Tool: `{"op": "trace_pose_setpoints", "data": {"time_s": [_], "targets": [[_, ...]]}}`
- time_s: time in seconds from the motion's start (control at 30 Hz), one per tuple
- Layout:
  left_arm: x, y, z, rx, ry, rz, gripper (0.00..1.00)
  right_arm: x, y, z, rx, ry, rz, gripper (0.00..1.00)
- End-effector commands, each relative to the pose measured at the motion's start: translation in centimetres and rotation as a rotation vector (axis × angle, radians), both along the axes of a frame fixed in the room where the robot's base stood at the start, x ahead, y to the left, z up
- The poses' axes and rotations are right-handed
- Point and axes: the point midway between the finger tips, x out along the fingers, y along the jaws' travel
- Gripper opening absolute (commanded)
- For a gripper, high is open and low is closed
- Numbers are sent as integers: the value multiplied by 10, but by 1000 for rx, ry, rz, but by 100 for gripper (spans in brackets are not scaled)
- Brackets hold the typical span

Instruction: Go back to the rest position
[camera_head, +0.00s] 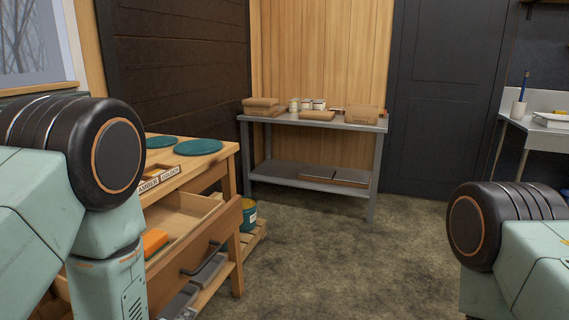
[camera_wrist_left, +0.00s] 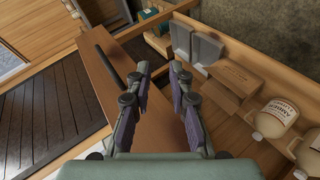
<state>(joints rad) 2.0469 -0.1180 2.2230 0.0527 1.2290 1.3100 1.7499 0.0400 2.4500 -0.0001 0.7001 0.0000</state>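My left gripper (camera_wrist_left: 160,70) shows in the left wrist view with its two fingers apart and nothing between them. It is over the brown wooden front of a drawer (camera_wrist_left: 135,85) with a dark bar handle (camera_wrist_left: 106,64); the gap to the wood is hard to judge. In the head view my left arm comes in from the left, but its gripper is out of the picture. The drawer (camera_head: 192,210) stands pulled out of the wooden bench, with an orange object (camera_head: 154,241) inside. Only part of my right arm shows at the right; its gripper is out of view.
The wooden bench (camera_head: 229,178) carries teal discs (camera_head: 198,147). Jugs (camera_wrist_left: 279,117), a cardboard box (camera_wrist_left: 234,78) and grey plates (camera_wrist_left: 196,45) are low beside the gripper. A grey metal table (camera_head: 342,124) stands behind. The floor (camera_head: 340,270) between my arms is clear.

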Motion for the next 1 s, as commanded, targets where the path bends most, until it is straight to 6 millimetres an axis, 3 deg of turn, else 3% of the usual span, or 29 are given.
{"op": "trace_pose_setpoints", "data": {"time_s": [0.17, 0.37, 0.47, 0.6, 0.73, 0.83, 1.0], "targets": [[-44, 7, -41, 299, 195, -196, 21, 0, 0, 0, 0, 0, 0, 40], [-112, 15, -87, 574, 436, -501, 21, 0, 0, 0, 0, 0, 0, 40], [-158, 18, -108, 672, 563, -689, 21, 0, 0, 0, 0, 0, 0, 40], [-235, 22, -131, 730, 737, -967, 21, 0, 0, 0, 0, 0, 0, 40], [-291, 23, -140, 675, 853, -1064, 21, 0, 0, 0, 0, 0, 0, 40], [-314, 24, -145, 638, 898, -1069, 21, 0, 0, 0, 0, 0, 0, 40], [-321, 24, -148, 628, 913, -1070, 21, 0, 0, 0, 0, 0, 0, 40]]}}
